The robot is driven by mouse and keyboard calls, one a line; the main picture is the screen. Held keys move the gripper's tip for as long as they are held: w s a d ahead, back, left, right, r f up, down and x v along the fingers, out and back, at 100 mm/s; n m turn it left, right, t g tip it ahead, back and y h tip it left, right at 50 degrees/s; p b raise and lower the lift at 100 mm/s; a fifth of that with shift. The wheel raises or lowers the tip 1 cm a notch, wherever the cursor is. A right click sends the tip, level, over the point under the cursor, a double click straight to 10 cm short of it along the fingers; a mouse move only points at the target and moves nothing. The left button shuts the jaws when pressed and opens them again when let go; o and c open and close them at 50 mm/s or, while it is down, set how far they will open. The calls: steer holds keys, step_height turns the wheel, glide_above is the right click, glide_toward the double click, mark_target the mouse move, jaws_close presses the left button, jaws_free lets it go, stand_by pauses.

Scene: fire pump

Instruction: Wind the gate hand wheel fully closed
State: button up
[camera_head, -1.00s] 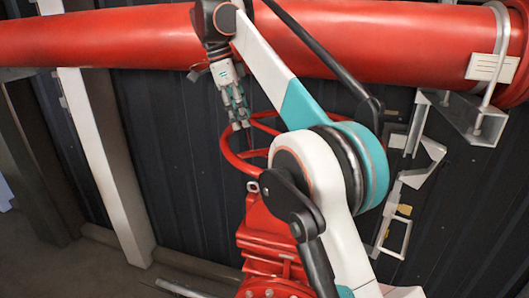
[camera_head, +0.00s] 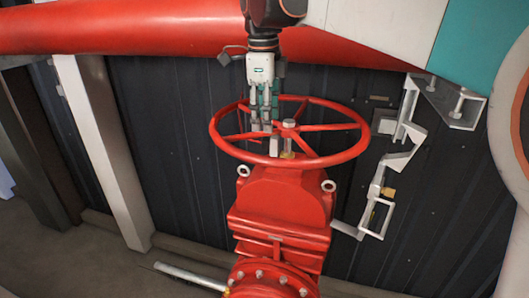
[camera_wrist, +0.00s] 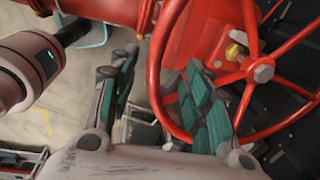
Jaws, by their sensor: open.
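The gate hand wheel (camera_head: 330,128) is a red spoked ring lying roughly level on top of the red valve body (camera_head: 285,200). Its hub nut (camera_wrist: 262,73) shows in the wrist view. My gripper (camera_head: 263,126) points down at the back left part of the wheel, with its fingertips close to the spokes and hub. In the wrist view my gripper (camera_wrist: 160,65) is open, and the wheel's rim (camera_wrist: 155,75) passes between the two finger pads as seen from there. I cannot tell whether either finger touches the wheel.
A large red pipe (camera_head: 130,30) runs across behind the wheel, before a dark ribbed wall (camera_head: 175,140). A white post (camera_head: 105,150) stands at left. A pale metal bracket (camera_head: 400,160) stands close to the wheel's right side. A flange (camera_head: 270,280) lies below the valve.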

mark_target(267, 157)
steer(key=f, duration=0.4)
steer(key=w+f+p, duration=0.1)
steer(key=f, duration=0.3)
steer(key=f+p, duration=0.1)
steer(key=f, duration=0.3)
steer(key=shift+w+d+f, duration=0.2)
steer(key=shift+d, duration=0.05)
steer(key=shift+c, duration=0.6)
jaws_close()
